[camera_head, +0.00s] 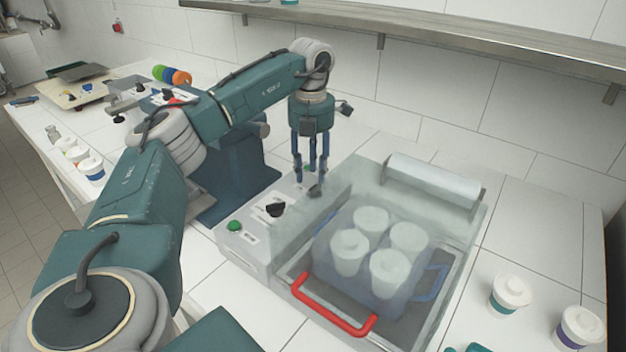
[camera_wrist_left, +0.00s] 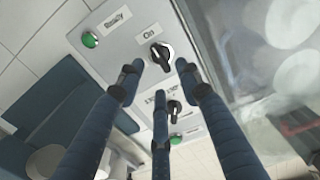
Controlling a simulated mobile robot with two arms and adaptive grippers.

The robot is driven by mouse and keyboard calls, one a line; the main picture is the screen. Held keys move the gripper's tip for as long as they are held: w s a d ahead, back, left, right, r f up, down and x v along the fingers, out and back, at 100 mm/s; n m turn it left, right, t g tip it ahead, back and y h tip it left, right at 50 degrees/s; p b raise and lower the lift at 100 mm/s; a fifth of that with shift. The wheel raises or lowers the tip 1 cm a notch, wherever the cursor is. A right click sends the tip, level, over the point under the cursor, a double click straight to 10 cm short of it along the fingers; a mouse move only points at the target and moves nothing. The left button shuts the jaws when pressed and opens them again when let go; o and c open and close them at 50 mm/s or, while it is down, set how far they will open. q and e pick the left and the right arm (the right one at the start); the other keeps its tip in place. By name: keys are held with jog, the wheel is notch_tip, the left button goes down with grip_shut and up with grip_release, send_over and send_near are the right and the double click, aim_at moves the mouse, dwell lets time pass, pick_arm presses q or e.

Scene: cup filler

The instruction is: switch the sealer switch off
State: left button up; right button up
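A grey control panel (camera_head: 252,240) is at the left side of the sealing machine. In the left wrist view, a black rotary switch (camera_wrist_left: 161,56) beside an "On" label sits between and beyond my finger tips. A second black knob (camera_wrist_left: 173,107) is lower on the panel; it also shows in the head view (camera_head: 275,208). I cannot read which knob is the sealer's. My left gripper (camera_head: 309,178) points down over the panel's far end, its three fingers spread, open and empty. In the left wrist view the left gripper (camera_wrist_left: 158,85) has its fingers around the upper switch, apparently without gripping it. My right gripper is not visible.
A clear lid (camera_head: 350,195) with a red handle (camera_head: 335,307) covers several white-lidded cups in a blue carrier, right of the panel. Green indicators (camera_head: 235,226) are on the panel. Two loose cups (camera_head: 508,294) (camera_head: 578,327) stand at the right. A shelf (camera_head: 420,33) runs above.

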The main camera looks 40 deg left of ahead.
aim_at(313, 186)
pick_arm(q)
jog(key=shift+w+f, duration=0.1)
jog(key=shift+f, duration=2.1)
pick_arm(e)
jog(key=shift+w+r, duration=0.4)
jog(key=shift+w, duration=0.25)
pick_arm(q)
grip_shut()
